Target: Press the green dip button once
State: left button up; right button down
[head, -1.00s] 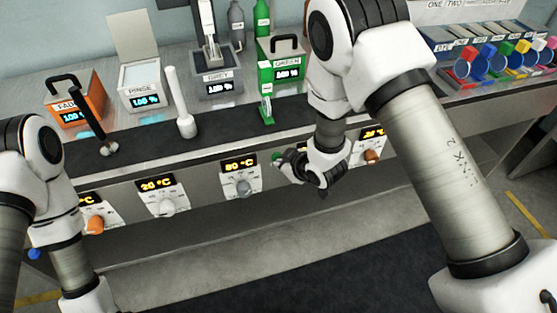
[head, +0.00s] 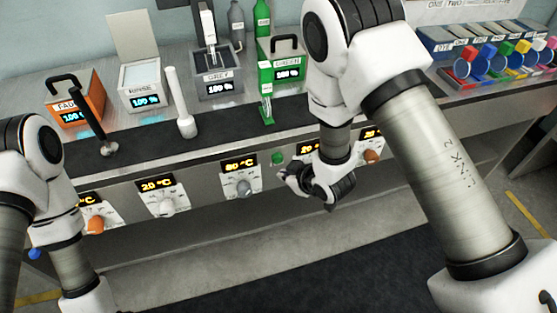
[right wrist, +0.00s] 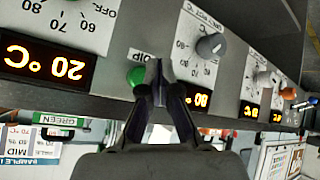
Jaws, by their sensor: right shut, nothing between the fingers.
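The green dip button (head: 278,158) is a small round knob on the bench's front panel, between the 80 °C display and a 20 °C display. In the right wrist view the green button (right wrist: 137,76) sits beside the DIP label, just left of my fingertips. My right gripper (right wrist: 160,78) is shut and empty, its tips close to the panel beside the button; whether they touch the panel I cannot tell. In the head view the gripper is below and right of the button, partly hidden by my wrist. My left gripper is out of view.
Temperature dials stand on either side, including a grey dial (head: 243,187) left of the button and an orange one (head: 371,156) to the right. The floor in front is clear.

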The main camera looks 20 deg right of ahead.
jog(key=shift+s+d, duration=0.1)
jog(key=shift+s, duration=1.6)
